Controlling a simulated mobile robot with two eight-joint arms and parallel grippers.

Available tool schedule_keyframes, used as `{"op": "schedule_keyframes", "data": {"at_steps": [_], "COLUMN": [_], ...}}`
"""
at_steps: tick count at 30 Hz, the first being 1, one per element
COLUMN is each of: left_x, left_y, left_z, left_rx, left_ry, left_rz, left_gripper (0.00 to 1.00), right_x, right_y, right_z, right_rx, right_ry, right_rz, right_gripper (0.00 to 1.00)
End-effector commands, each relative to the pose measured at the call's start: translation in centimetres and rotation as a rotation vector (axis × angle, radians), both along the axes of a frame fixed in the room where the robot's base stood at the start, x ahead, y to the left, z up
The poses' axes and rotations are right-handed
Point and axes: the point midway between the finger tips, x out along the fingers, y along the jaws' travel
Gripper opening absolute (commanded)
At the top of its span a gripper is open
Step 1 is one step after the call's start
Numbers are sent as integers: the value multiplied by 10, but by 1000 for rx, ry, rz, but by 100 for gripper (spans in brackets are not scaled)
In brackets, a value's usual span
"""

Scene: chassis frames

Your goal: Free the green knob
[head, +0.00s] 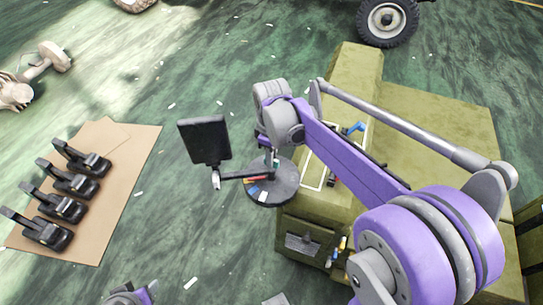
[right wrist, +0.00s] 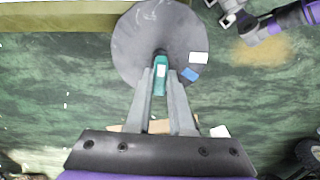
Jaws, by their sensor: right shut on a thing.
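The green knob (right wrist: 160,72) is a small teal upright piece with a pale patch, seen over a round dark disc (right wrist: 135,40). My right gripper (right wrist: 160,80) is shut on it, one grey finger on each side. In the head view the green knob (head: 275,159) shows only as a sliver below my right wrist, above the disc (head: 284,192). A purple and grey arm end (right wrist: 240,18) shows at the upper right of the wrist view; its jaws are too unclear to read. A grey and purple part of mine is cut off at the bottom of the head view.
A black panel (head: 204,139) on a stalk stands left of the disc. An olive cabinet (head: 350,80) stands to the right, with a blue item (head: 354,128) on top. Several black clamps (head: 64,206) lie on brown cardboard (head: 128,150). The floor between is mostly clear.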

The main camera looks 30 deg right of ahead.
Motion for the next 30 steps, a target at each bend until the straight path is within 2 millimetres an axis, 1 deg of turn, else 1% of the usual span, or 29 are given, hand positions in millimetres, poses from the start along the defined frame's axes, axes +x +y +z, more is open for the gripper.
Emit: {"op": "schedule_keyframes", "data": {"at_steps": [7, 20, 21, 25, 30], "left_x": [0, 0, 0, 0, 0], "left_y": [0, 0, 0, 0, 0], "left_z": [1, 1, 1, 1, 0], "left_rx": [0, 0, 0, 0, 0], "left_ry": [0, 0, 0, 0, 0], "left_rz": [0, 0, 0, 0, 0], "left_gripper": [50, 50, 50, 50, 50], "right_x": [0, 0, 0, 0, 0], "right_y": [0, 0, 0, 0, 0], "right_z": [0, 0, 0, 0, 0], "right_rx": [-1, -1, -1, -1, 0], "right_ry": [-1, -1, -1, -1, 0], "right_rz": [52, 60, 60, 59, 58], "right_gripper": [0, 0, 25, 49, 50]}}
